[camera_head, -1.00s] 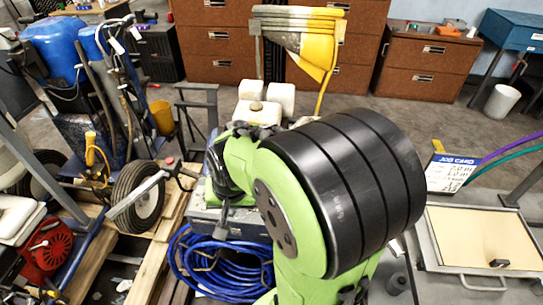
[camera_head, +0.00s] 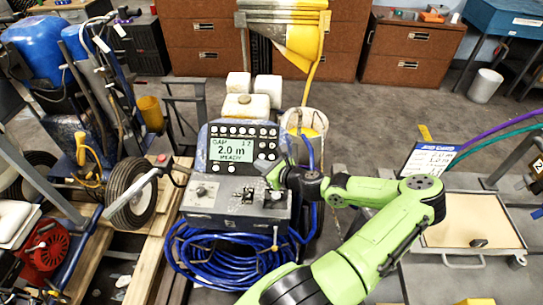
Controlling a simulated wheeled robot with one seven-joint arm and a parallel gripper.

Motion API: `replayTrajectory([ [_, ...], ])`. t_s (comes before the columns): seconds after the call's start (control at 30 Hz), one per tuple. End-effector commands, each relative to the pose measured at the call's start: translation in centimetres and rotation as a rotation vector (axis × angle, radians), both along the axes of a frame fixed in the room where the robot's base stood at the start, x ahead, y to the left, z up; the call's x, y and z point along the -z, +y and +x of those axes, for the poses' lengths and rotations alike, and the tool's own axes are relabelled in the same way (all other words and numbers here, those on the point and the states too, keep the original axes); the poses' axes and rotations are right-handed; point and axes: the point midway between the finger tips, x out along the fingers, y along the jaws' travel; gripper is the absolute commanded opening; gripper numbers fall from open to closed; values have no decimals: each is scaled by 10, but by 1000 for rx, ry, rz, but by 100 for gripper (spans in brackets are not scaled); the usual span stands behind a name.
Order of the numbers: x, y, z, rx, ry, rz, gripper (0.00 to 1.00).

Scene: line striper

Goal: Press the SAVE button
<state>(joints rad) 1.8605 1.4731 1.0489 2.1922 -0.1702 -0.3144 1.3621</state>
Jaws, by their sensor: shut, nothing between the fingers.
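The striper's control panel (camera_head: 240,160) stands near the middle of the head view, with a lit screen (camera_head: 231,149) that seems to read "GAP", "2.0 m" and "READY". Rows of small pale buttons (camera_head: 239,131) run above the screen and more sit beside and below it. Their labels are too small to read, so I cannot tell which one is SAVE. My gripper (camera_head: 262,167) is shut and empty, in front of the panel's lower right part. It hides some of the panel there. I cannot tell whether it touches a button.
A grey box with a knob (camera_head: 201,191) juts out below the panel, above a coil of blue hose (camera_head: 225,255). White jugs (camera_head: 240,106) stand behind the panel. A wheel (camera_head: 132,195) and wooden planks lie left; a sand-coloured tray (camera_head: 470,222) lies right.

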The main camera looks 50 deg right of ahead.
Motion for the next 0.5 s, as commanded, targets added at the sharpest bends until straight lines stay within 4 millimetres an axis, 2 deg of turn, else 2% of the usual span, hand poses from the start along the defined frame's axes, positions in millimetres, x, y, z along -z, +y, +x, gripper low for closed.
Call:
replayTrajectory([
  [0.03,-3,-14,-5,74,-36,55,0],
  [0.1,-6,-28,-9,144,-68,102,0],
  [0.2,-7,-37,-13,188,-90,132,0],
  [0.5,-6,-37,-12,189,-89,133,0],
])
